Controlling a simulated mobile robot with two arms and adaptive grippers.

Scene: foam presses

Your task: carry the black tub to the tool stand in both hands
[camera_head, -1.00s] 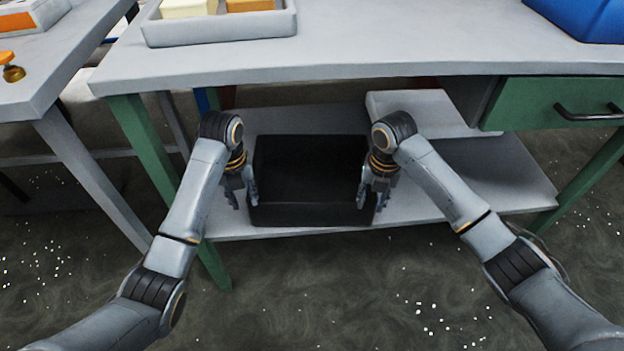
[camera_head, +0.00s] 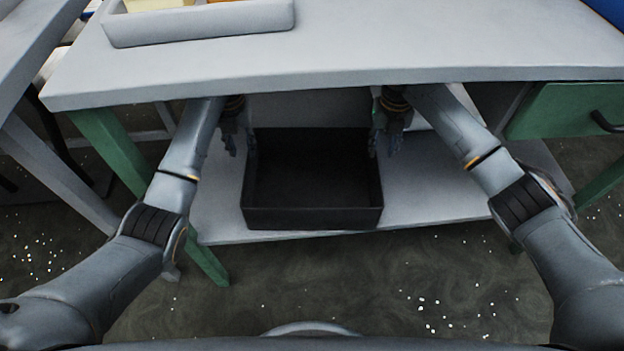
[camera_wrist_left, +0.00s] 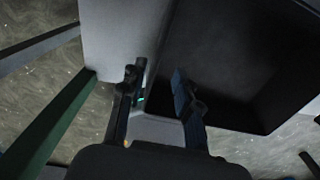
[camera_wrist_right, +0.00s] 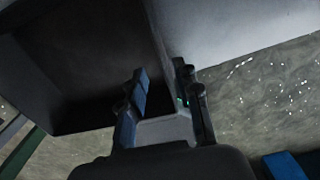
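The black tub (camera_head: 312,217) sits level on the low grey shelf under the workbench, open side up and apparently empty. My left gripper (camera_head: 238,144) is at its left wall and my right gripper (camera_head: 385,144) at its right wall, both toward the back. In the left wrist view, the fingers (camera_wrist_left: 158,92) are apart, one on each side of the tub's wall (camera_wrist_left: 158,75). In the right wrist view, the fingers (camera_wrist_right: 161,84) are also apart, with the wall (camera_wrist_right: 160,42) between them. I cannot tell whether any finger touches the tub. I cannot make out the tool stand.
The workbench top (camera_head: 370,45) lies close above both forearms, with a grey tray (camera_head: 200,26) on it. The low shelf (camera_head: 440,195) holds the tub. Green legs (camera_head: 110,150) and a drawer (camera_head: 570,108) flank the space. Floor is open in front.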

